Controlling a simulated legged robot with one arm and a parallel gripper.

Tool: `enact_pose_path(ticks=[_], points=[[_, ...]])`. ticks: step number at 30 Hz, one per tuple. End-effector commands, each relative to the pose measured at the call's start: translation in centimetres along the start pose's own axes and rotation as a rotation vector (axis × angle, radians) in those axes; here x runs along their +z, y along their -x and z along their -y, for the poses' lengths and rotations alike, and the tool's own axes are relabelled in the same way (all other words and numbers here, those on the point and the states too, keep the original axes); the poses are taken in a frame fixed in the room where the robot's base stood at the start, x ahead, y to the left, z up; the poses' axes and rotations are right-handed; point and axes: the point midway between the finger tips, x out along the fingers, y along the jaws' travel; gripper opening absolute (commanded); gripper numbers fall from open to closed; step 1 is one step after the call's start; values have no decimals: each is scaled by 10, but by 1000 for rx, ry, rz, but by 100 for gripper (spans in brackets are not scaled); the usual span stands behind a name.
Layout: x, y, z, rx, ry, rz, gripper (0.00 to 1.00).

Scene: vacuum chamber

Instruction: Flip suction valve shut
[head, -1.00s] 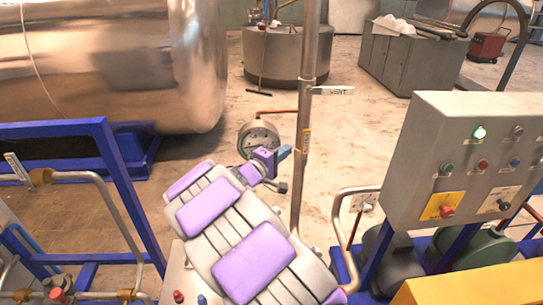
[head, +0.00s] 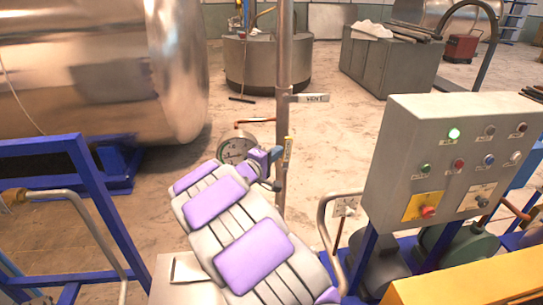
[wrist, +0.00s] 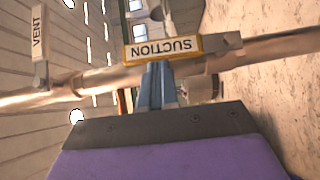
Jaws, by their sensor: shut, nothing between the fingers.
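The suction valve handle (wrist: 164,48) carries a yellow-framed SUCTION plate and lies roughly along the copper-coloured pipe in the wrist view. In the head view the same yellow-edged handle (head: 288,151) stands upright along the vertical pipe (head: 284,60). My gripper (wrist: 155,72) is shut and empty, its blue-grey fingertips right at the plate's lower edge. I cannot tell whether they touch it. In the head view my gripper (head: 276,155) is beside the pipe, just left of the handle. The valve body is mostly hidden.
The VENT handle (head: 308,98) sticks out crosswise from the pipe above. A round gauge (head: 236,149) is just left of my gripper. A grey control box (head: 450,165) stands to the right, and a blue frame (head: 95,190) and large metal tank (head: 100,70) to the left.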

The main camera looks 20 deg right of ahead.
Motion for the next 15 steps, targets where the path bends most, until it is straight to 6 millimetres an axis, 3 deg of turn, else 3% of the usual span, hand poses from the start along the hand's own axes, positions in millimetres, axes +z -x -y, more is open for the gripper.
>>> enact_pose_path(ticks=[15], points=[[26, -24, -10, -271, -286, 3, 0]])
